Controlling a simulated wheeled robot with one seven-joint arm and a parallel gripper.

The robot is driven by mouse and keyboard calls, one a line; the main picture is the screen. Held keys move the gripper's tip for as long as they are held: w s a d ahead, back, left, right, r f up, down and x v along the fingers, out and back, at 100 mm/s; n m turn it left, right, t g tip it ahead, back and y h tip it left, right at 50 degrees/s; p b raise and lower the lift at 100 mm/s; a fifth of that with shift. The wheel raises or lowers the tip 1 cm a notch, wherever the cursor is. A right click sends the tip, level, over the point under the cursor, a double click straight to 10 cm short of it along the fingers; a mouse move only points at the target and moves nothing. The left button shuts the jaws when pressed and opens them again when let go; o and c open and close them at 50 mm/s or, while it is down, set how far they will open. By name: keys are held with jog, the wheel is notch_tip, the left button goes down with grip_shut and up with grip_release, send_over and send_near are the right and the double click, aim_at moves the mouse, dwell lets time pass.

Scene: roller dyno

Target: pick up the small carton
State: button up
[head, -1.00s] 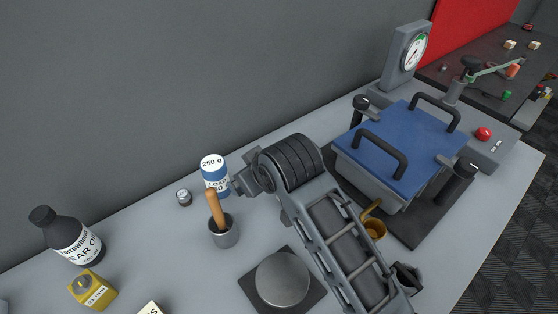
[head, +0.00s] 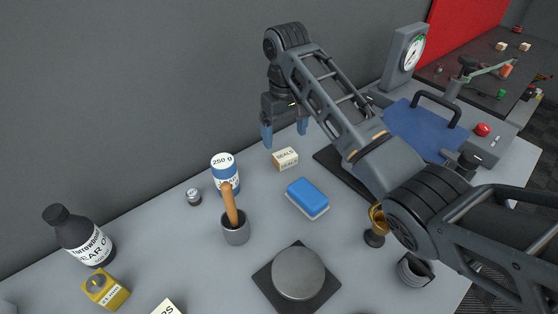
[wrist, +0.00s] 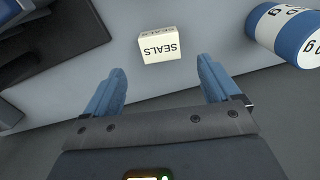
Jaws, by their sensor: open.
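The small carton (head: 285,157) is a cream box marked SEALS, lying on the grey bench near the back wall. It also shows in the wrist view (wrist: 160,46), past the fingertips and roughly centred between them. My gripper (head: 285,140) has blue fingers, spread apart and empty, and hangs above the bench just behind the carton in the head view. In the wrist view my gripper (wrist: 160,82) shows a wide gap between its fingers. The fingers do not touch the carton.
A blue and white 250 g tin (head: 224,175) stands left of the carton, and a blue sponge-like block (head: 307,199) lies in front. A cup with a wooden-handled tool (head: 235,230) stands nearer. The blue-topped machine (head: 420,130) is to the right.

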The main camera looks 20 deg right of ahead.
aim_at(285, 155)
jog(key=f, duration=0.2)
jog(key=f+p, duration=0.1)
jog(key=f, duration=0.4)
jog(key=shift+s+f, duration=0.25)
jog(key=shift+f, duration=0.05)
jog(key=c, duration=1.1)
